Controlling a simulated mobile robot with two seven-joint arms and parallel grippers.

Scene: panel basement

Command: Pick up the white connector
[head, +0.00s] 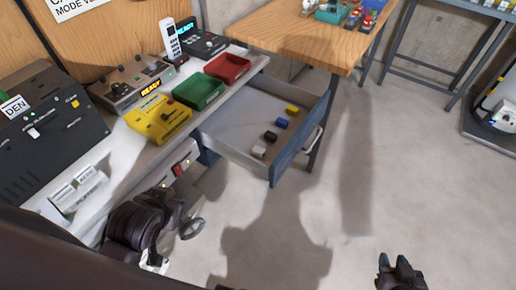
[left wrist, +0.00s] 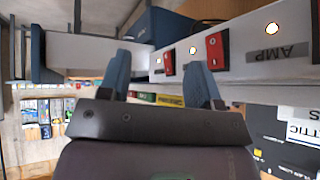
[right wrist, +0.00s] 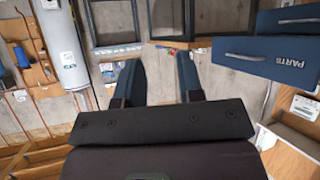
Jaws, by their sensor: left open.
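The white connector (head: 259,152) lies in the open drawer (head: 230,131), nearest the drawer's front left corner. It is in a row with a black (head: 270,136), a blue (head: 281,123) and a yellow connector (head: 292,110). My left gripper (head: 183,214) is low in front of the desk, left of the drawer and apart from it. In the left wrist view its fingers (left wrist: 163,78) are spread and empty, facing the desk's front panel. My right gripper (head: 400,270) is over the floor at the lower right; its fingers (right wrist: 159,78) are apart and empty.
The desk carries a yellow box (head: 158,119), a green tray (head: 199,91), a red tray (head: 228,68) and several devices. The drawer's blue front (head: 298,143) sticks out over the floor. A wooden table (head: 300,35) stands behind.

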